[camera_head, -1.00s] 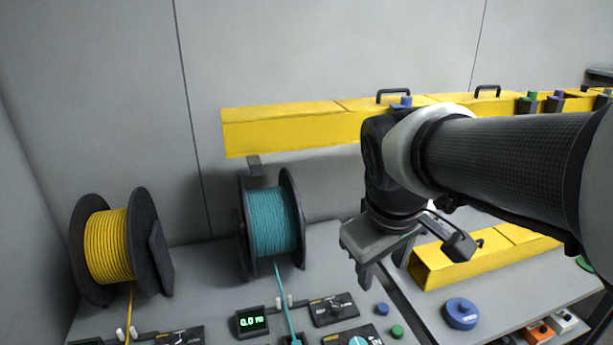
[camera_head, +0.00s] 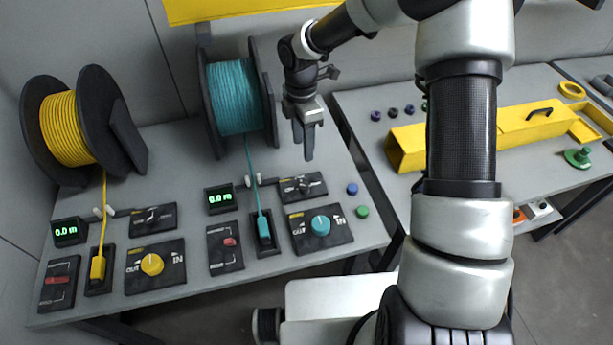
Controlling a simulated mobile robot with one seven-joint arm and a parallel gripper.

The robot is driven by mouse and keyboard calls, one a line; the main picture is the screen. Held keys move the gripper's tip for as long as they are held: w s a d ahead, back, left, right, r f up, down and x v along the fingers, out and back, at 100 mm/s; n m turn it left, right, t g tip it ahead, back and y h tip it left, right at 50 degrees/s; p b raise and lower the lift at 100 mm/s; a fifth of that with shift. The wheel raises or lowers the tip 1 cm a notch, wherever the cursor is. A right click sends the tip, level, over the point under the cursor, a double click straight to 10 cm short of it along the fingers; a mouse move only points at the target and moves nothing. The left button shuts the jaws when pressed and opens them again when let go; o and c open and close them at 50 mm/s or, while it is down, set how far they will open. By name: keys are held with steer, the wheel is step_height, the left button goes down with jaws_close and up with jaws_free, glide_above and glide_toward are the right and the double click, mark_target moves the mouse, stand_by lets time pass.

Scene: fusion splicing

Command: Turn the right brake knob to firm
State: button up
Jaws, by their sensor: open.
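The right station, with the teal spool (camera_head: 234,97), has a small panel bearing a dark knob (camera_head: 303,186), which appears to be the right brake knob. Its markings are too small to read, so I cannot tell its setting. My gripper (camera_head: 307,150) is open and empty, fingers pointing down, a little behind and above this panel, apart from the knob. In front of the panel is a teal IN/OUT dial (camera_head: 320,225). A red slider panel (camera_head: 225,247) stands to the left.
The left station has a yellow spool (camera_head: 66,130), a matching dark knob (camera_head: 152,215) and a yellow dial (camera_head: 152,264). The teal cable (camera_head: 255,180) runs beside the right panel. Blue (camera_head: 352,188) and green (camera_head: 362,211) caps lie to its right. A yellow trough (camera_head: 470,138) lies farther right.

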mark_target(304, 185)
steer(key=f, duration=1.6)
steer(key=shift+s+d+f, duration=0.1)
steer(key=shift+s+f, duration=0.05)
steer(key=shift+s, duration=0.1)
steer(key=c, duration=1.1)
